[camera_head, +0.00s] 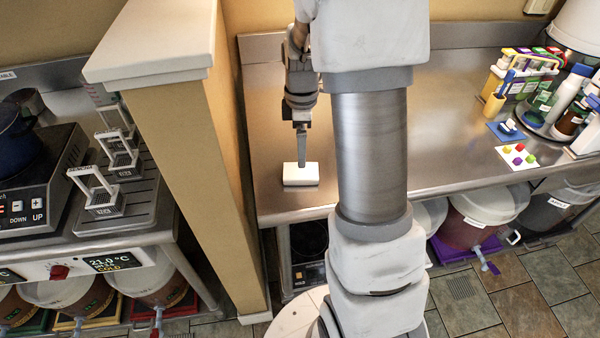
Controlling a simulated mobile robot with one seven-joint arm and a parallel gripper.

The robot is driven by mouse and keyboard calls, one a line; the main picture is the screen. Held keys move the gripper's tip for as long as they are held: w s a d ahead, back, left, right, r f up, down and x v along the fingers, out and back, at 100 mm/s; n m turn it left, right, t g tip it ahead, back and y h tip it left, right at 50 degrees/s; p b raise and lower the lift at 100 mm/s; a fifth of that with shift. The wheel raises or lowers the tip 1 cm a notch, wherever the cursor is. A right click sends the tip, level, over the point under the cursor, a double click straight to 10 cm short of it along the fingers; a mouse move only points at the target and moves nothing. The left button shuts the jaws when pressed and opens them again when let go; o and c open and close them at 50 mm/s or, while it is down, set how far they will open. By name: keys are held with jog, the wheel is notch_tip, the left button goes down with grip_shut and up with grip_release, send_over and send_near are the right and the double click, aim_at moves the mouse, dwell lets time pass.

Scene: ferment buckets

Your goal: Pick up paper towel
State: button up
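A small white block-like pad (301,174), which looks like the folded paper towel, lies flat on the steel counter near its front left corner. My gripper (301,163) points down at the pad, its fingertips at or just above the pad's back edge. Contact cannot be made out. The fingers appear as one narrow shape from this side, so the gap between them is hidden. My arm (369,155) stands in front of the counter's middle and hides part of it.
The steel counter (455,130) is clear between my arm and the right-hand items. A tan partition wall (185,150) stands close left of the pad. At right are a bottle rack (522,75), a round tray (545,128) and a white card (517,157). Buckets (480,215) sit below.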

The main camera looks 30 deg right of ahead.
aim_at(301, 170)
notch_tip(301, 170, down, 8)
jog(key=shift+s+a+f, duration=0.1)
jog(key=c, duration=1.2)
jog(key=shift+o, duration=0.2)
notch_tip(301, 170, up, 5)
jog(key=shift+f, duration=0.2)
jog(key=s+d+r, duration=0.6)
jog(key=s+d, duration=0.1)
jog(key=d, duration=0.2)
jog(key=shift+s+r, duration=0.25)
